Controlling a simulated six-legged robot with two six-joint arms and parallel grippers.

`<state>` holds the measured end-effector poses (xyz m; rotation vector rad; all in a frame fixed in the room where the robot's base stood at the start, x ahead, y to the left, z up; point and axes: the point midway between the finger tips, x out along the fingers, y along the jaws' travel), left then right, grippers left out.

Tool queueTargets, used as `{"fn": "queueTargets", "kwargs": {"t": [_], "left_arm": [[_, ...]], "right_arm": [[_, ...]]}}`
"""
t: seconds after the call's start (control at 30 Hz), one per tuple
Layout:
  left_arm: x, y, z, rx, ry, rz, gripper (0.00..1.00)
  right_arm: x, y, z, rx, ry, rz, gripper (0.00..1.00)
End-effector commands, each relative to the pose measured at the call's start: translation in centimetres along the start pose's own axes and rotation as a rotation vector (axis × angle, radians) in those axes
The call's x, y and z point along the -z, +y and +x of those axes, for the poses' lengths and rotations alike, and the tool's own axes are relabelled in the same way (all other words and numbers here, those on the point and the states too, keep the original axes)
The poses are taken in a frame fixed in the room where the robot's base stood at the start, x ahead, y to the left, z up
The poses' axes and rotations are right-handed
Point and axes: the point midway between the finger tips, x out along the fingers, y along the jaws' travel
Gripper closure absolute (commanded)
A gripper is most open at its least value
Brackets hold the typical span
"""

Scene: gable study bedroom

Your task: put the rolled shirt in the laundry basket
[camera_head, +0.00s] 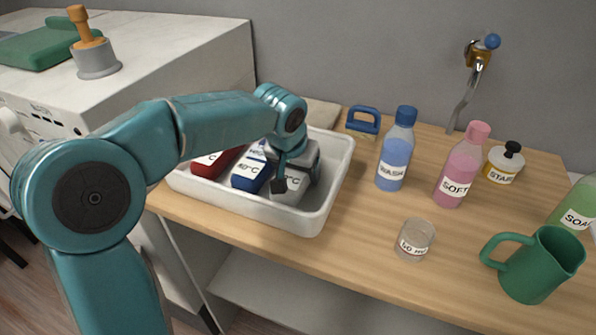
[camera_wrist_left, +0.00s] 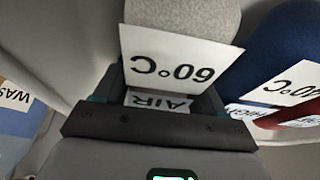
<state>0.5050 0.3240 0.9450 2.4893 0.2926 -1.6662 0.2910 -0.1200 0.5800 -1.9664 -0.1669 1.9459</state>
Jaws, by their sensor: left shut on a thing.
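A light grey roll (camera_head: 293,194) with a "°C" label lies in a white tub (camera_head: 327,200) on the wooden worktop. My left gripper (camera_head: 289,181) reaches down into the tub and is shut on this grey roll. In the left wrist view the grey roll (camera_wrist_left: 190,14) has a "60°C" card and sits between the jaws of my left gripper (camera_wrist_left: 160,95). A blue roll (camera_head: 250,172) and a red roll (camera_head: 208,164) lie beside it in the tub. No separate laundry basket can be made out. My right gripper is not in view.
A blue bottle (camera_head: 396,157), a pink bottle (camera_head: 459,170), a glass (camera_head: 415,240) and a green jug (camera_head: 535,265) stand right of the tub. A blue-handled brush (camera_head: 363,121) is behind it. A white cabinet (camera_head: 170,55) stands at the left.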

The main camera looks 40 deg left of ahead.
Motion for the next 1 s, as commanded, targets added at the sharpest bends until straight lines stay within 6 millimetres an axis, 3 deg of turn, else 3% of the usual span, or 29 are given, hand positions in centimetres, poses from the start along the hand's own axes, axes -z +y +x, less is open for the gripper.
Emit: {"fn": "queueTargets", "kwargs": {"t": [0.27,0.3,0.33,0.73,1.0], "left_arm": [[-0.1,0.0,0.3,0.000,0.001,0.000,0.65],[-0.1,0.0,0.3,0.000,0.000,0.000,0.27],[-0.1,0.0,0.2,0.000,0.000,0.000,0.19],[0.1,0.0,-0.8,0.000,0.002,0.000,0.19],[0.2,0.0,-6.8,-0.002,0.005,0.000,0.19]], "right_arm": [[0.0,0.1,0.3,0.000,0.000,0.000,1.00],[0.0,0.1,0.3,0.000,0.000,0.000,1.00],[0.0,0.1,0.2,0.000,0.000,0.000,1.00],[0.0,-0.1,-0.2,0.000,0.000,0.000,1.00],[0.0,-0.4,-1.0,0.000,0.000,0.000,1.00]]}}
